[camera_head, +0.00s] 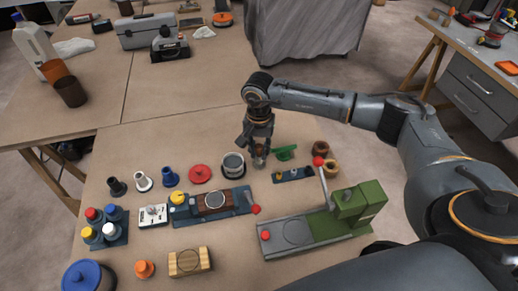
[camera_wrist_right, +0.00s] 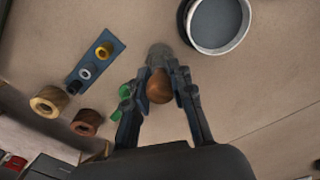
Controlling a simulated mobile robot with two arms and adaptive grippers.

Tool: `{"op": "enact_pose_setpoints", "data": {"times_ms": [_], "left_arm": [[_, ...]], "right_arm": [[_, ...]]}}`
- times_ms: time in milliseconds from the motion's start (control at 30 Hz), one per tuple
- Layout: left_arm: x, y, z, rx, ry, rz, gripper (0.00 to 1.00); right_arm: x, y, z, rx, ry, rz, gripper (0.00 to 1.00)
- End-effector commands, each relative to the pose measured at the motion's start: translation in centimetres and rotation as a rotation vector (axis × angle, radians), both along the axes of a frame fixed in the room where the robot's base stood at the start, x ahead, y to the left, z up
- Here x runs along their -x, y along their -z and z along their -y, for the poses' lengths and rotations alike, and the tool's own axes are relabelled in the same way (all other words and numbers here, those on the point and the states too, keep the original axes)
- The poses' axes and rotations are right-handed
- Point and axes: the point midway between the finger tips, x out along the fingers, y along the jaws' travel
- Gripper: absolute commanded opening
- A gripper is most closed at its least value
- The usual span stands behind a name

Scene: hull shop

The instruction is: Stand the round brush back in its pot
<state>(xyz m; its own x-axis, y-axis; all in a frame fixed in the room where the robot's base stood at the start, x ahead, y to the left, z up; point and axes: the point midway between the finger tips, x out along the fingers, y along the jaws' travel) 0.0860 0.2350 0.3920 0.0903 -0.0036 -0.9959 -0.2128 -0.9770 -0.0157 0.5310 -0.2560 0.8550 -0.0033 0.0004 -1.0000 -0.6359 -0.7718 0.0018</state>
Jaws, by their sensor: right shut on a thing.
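My right gripper (camera_head: 259,148) points down over the middle of the table. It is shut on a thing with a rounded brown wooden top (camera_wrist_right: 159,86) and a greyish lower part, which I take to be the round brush. In the head view the fingers mostly hide it. A grey round pot (camera_head: 233,165) with a pale rim stands just left of the gripper; it also shows in the wrist view (camera_wrist_right: 220,48). Two small round holders, one dark brown (camera_head: 320,148) and one tan (camera_head: 331,169), stand to the right. I cannot tell which is the brush's pot. My left gripper is out of view.
A green piece (camera_head: 286,153) and a blue strip (camera_head: 294,175) with small rings lie right of the gripper. A green machine (camera_head: 350,208) with red-knobbed levers stands in front. A red lid (camera_head: 200,174) lies left. The table behind the gripper is mostly clear.

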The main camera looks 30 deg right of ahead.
Motion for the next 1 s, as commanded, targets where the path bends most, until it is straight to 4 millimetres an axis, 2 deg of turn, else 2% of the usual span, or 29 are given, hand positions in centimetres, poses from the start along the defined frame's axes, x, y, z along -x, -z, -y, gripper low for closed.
{"op": "enact_pose_setpoints", "data": {"times_ms": [1000], "left_arm": [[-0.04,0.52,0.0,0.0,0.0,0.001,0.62]], "right_arm": [[0.02,-0.01,0.02,0.0,0.0,0.0,0.0]]}}
